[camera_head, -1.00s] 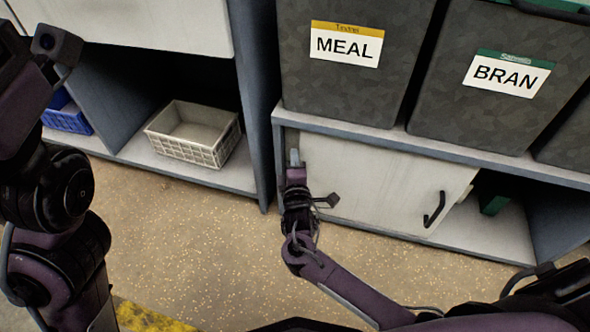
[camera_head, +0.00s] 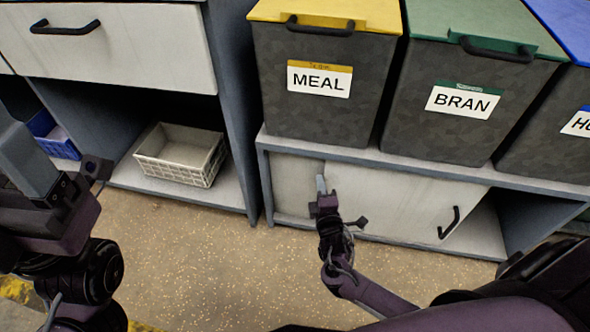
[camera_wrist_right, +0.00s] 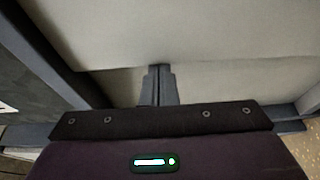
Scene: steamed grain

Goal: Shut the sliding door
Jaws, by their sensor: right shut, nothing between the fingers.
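The sliding door (camera_head: 400,200) is a pale panel with a black handle (camera_head: 449,222) near its right end, in the low cabinet under the bins. Its left edge stands off the cabinet's left side, where another pale panel (camera_head: 292,182) shows. To its right, part of the cabinet is open. My right gripper (camera_head: 320,184) is shut and empty, with its tips at the door's left edge. In the right wrist view the fingertips (camera_wrist_right: 159,70) meet the door's edge; contact looks likely. My left gripper (camera_head: 28,155) is partly in view at the left; its jaws are unclear.
A meal bin (camera_head: 325,110) and a bran bin (camera_head: 445,115) stand on the cabinet top. At left, a cream crate (camera_head: 180,155) and a blue crate (camera_head: 50,135) sit on a low shelf under a drawer (camera_head: 115,50). The speckled floor (camera_head: 200,250) in front is clear.

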